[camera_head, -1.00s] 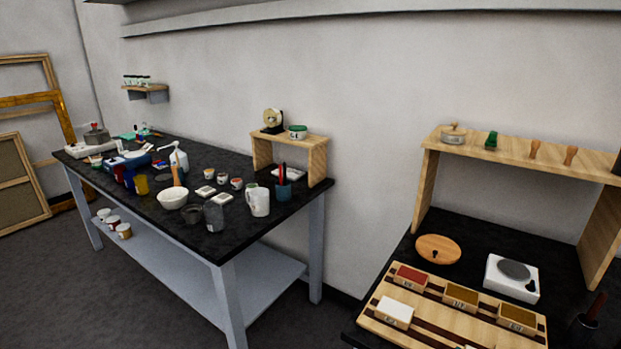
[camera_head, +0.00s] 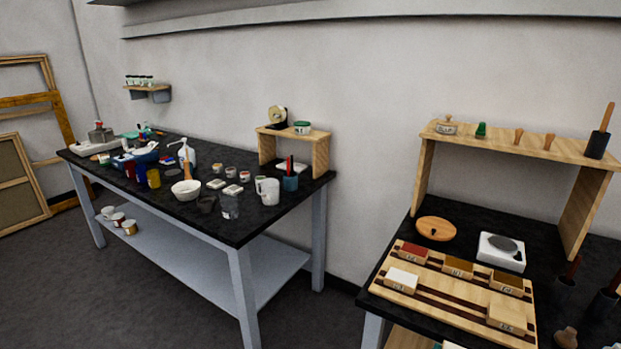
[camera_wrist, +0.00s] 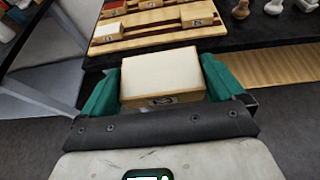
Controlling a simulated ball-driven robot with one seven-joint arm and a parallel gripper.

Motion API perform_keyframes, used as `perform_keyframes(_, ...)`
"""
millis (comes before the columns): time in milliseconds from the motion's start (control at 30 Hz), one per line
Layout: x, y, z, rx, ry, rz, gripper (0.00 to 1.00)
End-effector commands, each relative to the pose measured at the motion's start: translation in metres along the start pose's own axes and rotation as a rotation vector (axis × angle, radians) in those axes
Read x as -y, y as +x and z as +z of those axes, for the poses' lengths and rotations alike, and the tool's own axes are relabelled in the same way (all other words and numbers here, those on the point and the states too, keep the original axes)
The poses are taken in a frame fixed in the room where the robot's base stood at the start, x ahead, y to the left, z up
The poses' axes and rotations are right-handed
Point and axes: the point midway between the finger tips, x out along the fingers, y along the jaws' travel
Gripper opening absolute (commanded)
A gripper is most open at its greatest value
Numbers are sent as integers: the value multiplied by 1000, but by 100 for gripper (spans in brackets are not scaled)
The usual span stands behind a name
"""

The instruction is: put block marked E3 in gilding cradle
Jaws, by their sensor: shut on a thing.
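In the wrist view my gripper (camera_wrist: 160,82) has its green fingers closed on the two sides of a block (camera_wrist: 160,72). The block has a pale cream top and a wooden front edge with a dark mark too small to read. It is held level, apart from the worktop ahead. A wooden board with dark strips (camera_head: 450,306) lies on the right worktop and holds several marked blocks. I cannot tell whether this board is the gilding cradle. A plain wooden block (camera_head: 507,318) sits at its near right and also shows in the wrist view (camera_wrist: 200,15).
On the board are a red-topped block (camera_head: 413,252), a white-topped block (camera_head: 401,279) and brown-topped ones (camera_head: 457,266). A round wooden lid (camera_head: 437,229) and a white hotplate (camera_head: 501,253) stand behind it. Dark tool holders crowd the right. Clear floor (camera_head: 150,320) lies in front.

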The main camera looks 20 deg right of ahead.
Motion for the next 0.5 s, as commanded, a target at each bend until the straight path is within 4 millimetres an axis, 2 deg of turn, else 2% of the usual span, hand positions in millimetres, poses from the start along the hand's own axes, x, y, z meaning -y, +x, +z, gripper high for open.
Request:
perform_keyframes(267,-40,12,-29,-2,-63,143,64)
perform_keyframes(500,-84,19,-75,-5,-141,328,64)
